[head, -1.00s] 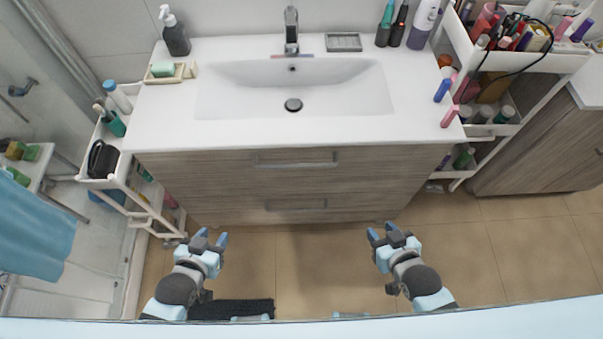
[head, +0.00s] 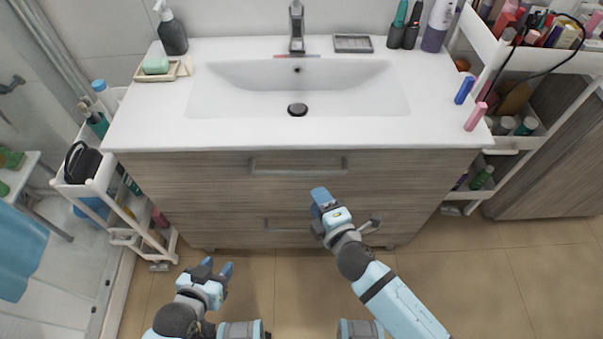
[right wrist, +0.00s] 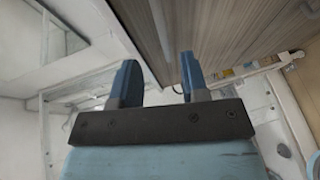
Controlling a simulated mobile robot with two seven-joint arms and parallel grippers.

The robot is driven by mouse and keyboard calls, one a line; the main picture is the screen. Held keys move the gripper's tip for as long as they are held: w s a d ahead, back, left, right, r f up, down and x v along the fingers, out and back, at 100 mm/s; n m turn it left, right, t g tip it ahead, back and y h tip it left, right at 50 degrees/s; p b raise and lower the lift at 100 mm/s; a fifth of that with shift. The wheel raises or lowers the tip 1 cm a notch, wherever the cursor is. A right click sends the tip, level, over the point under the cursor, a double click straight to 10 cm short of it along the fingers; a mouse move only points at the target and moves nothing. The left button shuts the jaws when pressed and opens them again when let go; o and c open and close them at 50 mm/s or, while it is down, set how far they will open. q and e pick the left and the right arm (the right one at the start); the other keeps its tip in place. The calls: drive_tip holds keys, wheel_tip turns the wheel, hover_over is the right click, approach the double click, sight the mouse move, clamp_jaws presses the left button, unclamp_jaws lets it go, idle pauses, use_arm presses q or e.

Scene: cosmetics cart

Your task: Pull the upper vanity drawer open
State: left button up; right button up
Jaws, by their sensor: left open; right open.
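The wood-grain vanity stands ahead under a white sink top (head: 150,128). Its upper drawer (head: 400,166) looks shut and carries a horizontal bar handle (head: 298,167). The lower drawer (head: 190,224) has a similar handle (head: 285,224), partly hidden by my right arm. My right gripper (head: 320,197) is in front of the vanity, below and a little right of the upper handle, apart from it. In the right wrist view its two fingers (right wrist: 158,82) are spread with nothing between them. My left gripper (head: 217,269) is open and empty, low in front of the vanity's left part.
A white cart (head: 100,186) with bottles stands left of the vanity, close to its side. A shelf cart (head: 520,60) full of cosmetics stands at the right. The tiled floor (head: 480,270) in front is clear.

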sight(302, 171)
drive_tip(key=x, duration=1.1)
clamp_jaws()
